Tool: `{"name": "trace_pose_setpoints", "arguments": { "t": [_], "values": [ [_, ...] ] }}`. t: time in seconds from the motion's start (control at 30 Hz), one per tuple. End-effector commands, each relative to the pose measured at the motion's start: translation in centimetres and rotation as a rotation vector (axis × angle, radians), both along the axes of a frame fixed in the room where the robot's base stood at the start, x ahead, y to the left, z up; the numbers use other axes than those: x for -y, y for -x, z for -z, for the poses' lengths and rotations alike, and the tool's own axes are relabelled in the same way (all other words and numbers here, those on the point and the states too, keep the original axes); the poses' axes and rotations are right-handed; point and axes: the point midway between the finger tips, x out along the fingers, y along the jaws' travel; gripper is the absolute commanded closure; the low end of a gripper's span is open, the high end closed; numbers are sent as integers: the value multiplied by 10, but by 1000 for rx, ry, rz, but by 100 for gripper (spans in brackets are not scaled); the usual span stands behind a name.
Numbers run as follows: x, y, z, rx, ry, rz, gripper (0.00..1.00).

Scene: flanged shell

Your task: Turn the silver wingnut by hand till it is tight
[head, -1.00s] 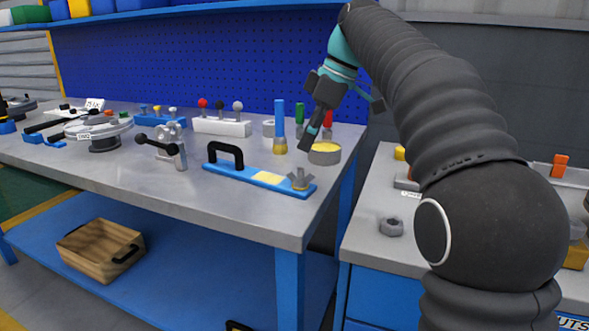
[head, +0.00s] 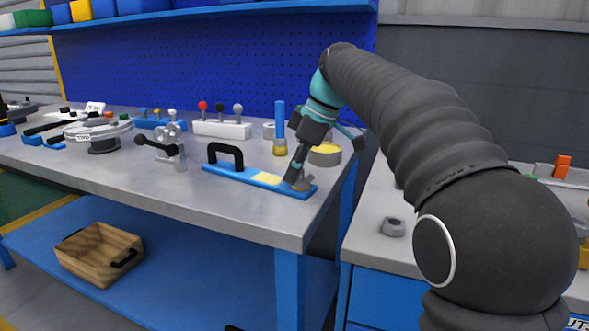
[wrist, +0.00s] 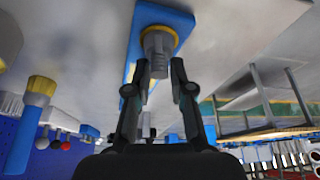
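The silver wingnut (head: 303,185) sits at the right end of a blue bar (head: 232,174) with a black handle, on the grey bench. In the head view my gripper (head: 293,174) reaches down to the wingnut and partly hides it. In the wrist view the wingnut (wrist: 157,42) stands out from a brass-coloured ring (wrist: 174,31) on the blue bar. My gripper (wrist: 160,68) is open there, with one fingertip on each side of the wingnut's near end. A gap shows between the fingers. I cannot tell whether either finger touches it.
A brush with a blue handle (head: 280,115) and a round tin (head: 325,154) stand just behind the bar. A clamp with black knobs (head: 166,149) stands to the left. A grey nut (head: 392,227) lies on the right-hand bench. The bench front edge is close.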

Motion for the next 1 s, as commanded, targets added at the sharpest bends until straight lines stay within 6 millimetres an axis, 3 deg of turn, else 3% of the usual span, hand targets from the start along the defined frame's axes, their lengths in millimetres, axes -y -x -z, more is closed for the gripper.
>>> {"name": "trace_pose_setpoints", "arguments": {
  "t": [0.23, 0.57, 0.87, 0.9, 1.0],
  "values": [
    [0, 0, 0, -1, 1, 19, 100],
    [0, -2, -1, -1, 1, 212, 100],
    [1, -3, 0, -1, 0, 225, 100],
    [1, -3, 0, -1, 0, 225, 88],
    [1, -3, 0, -1, 0, 224, 68]
  ]
}}
